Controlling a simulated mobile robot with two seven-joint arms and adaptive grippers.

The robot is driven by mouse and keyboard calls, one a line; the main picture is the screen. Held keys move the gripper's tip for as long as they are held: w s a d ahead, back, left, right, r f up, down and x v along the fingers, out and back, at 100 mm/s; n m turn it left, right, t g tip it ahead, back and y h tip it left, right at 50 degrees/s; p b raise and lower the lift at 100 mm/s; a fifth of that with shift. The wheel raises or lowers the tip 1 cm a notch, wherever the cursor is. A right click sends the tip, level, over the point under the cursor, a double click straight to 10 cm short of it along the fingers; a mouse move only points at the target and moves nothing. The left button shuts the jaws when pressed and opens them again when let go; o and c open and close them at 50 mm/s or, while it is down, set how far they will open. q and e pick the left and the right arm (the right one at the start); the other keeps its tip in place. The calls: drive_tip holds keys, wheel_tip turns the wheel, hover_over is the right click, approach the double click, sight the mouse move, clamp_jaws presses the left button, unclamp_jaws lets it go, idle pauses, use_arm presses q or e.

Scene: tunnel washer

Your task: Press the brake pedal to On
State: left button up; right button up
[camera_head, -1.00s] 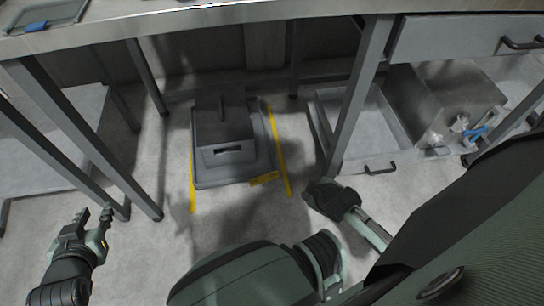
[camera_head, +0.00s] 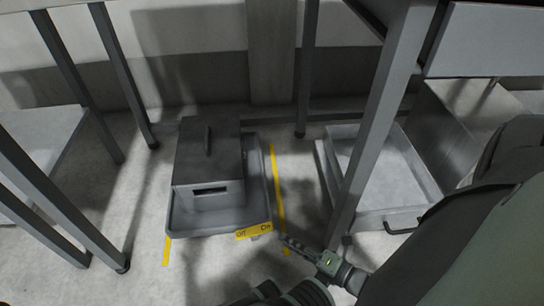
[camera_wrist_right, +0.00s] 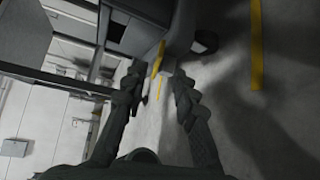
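A grey unit (camera_head: 208,165) with a dark box on a shallow tray-like base stands on the floor between yellow floor lines. A yellow label (camera_head: 254,230) reading Off and On is at its front right corner. A small pale part (camera_head: 262,238), possibly the brake pedal, shows just below the label. My right gripper (camera_head: 288,242) is low, just right of the label, seen edge-on. My left gripper is out of view.
A table leg (camera_head: 375,130) stands close to the right of my right gripper. A grey tray with a handle (camera_head: 405,222) lies behind it. Yellow floor tape (camera_head: 277,190) runs along the unit's right side. More table legs stand on the left.

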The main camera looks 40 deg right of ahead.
sight(271, 231)
drive_tip(key=b+x, duration=0.1)
drive_tip(key=x, duration=0.5)
drive_tip(key=shift+w, duration=0.2)
drive_tip(key=shift+c, duration=0.2)
clamp_jaws()
